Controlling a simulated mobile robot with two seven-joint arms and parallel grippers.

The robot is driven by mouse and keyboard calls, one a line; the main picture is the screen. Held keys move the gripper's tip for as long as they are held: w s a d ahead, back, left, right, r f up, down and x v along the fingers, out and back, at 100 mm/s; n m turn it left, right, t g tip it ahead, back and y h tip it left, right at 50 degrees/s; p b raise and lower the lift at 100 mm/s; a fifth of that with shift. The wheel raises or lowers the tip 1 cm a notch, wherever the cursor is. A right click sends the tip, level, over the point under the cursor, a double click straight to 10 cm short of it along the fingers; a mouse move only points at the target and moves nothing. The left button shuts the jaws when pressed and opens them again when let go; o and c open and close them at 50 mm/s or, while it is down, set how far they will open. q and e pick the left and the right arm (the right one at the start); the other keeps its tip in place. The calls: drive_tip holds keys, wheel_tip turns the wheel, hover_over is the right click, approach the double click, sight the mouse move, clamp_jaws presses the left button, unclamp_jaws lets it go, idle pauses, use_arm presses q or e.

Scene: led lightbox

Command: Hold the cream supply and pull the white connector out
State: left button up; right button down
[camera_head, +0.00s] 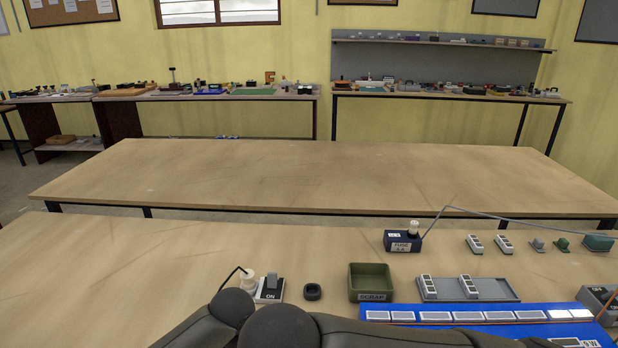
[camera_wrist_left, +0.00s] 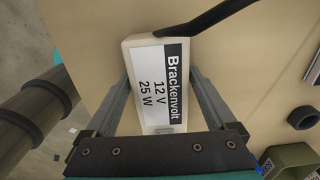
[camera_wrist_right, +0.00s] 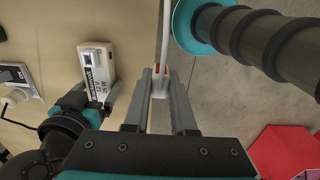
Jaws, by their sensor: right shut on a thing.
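The cream supply (camera_wrist_left: 134,60), with its white label reading Brackenvolt 12 V 25 W, lies between the fingers of my left gripper (camera_wrist_left: 165,100). The fingers stand open on either side of it, with a gap on the right. A black cable (camera_wrist_left: 195,24) runs from its upper end. The supply also shows in the right wrist view (camera_wrist_right: 93,60). My right gripper (camera_wrist_right: 160,82) is shut on the white connector (camera_wrist_right: 159,90), from which a white lead (camera_wrist_right: 165,35) runs up; red shows beside it. The head view shows neither supply nor grippers.
The table's left part is clear.

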use_arm(q)
drive_tip(key=shift+o, duration=0.6)
